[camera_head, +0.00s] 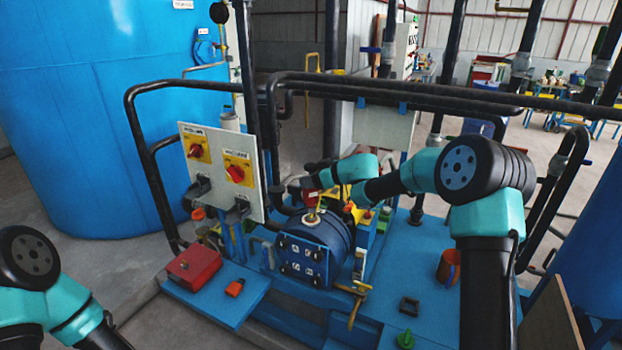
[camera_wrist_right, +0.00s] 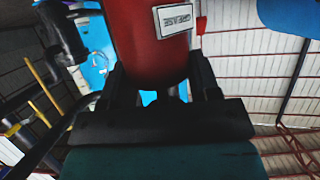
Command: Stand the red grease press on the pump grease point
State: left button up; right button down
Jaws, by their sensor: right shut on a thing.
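The red grease press (camera_head: 309,192) is in my right gripper (camera_head: 317,178), above the blue pump (camera_head: 318,243) in the head view. In the right wrist view the red press (camera_wrist_right: 158,42), with a white GREASE label, sits between the dark fingers of my right gripper (camera_wrist_right: 155,85), which are shut on it. A brass-coloured fitting (camera_head: 312,218) on top of the pump, apparently the grease point, lies just below the press. I cannot tell whether press and fitting touch. Only links of my left arm show at lower left; its gripper is outside the picture.
A grey panel with red rotary switches (camera_head: 222,168) stands left of the pump, and black pipe rails (camera_head: 390,92) arch behind. A red box (camera_head: 193,267) lies on the blue base.

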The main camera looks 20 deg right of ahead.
jog(key=shift+f, duration=1.25)
dwell(0.5)
jog(key=shift+c, duration=1.3)
grip_release()
jog(key=shift+f, duration=0.15)
jog(key=v, duration=1.7)
jog(key=shift+s, duration=0.25)
